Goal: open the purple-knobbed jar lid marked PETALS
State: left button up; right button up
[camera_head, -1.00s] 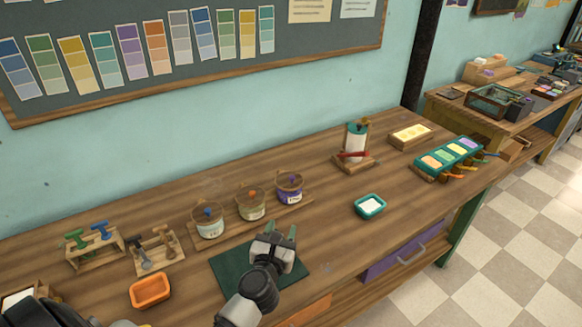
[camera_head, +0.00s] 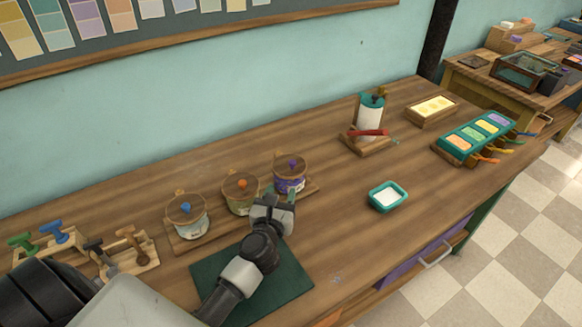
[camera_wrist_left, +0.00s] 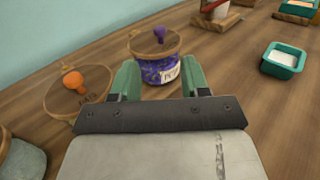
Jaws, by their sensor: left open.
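The PETALS jar (camera_head: 290,178) is purple with a wooden lid and a purple knob (camera_head: 292,163). It is the rightmost of three jars on a wooden tray, and its lid is on. In the left wrist view the jar (camera_wrist_left: 160,72) with part of its label stands just beyond my open fingers, its purple knob (camera_wrist_left: 159,34) upright on the lid. My left gripper (camera_wrist_left: 162,80) is open and empty, its green fingers apart and pointing at the jar. In the head view my left gripper (camera_head: 275,199) is just in front of the jar. My right gripper is not in view.
An orange-knobbed jar (camera_head: 240,192) stands close left of it, then a blue-knobbed jar (camera_head: 187,215). A dark green mat (camera_head: 290,274) lies under my arm. A teal dish (camera_head: 387,196) and a dispenser on a wooden stand (camera_head: 368,120) are to the right, with bare table between.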

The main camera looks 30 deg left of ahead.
aim_at(292, 164)
pick_arm(q)
jog(key=x, duration=1.1)
jog(key=shift+a+f, duration=0.1)
jog(key=shift+f, duration=0.1)
grip_shut()
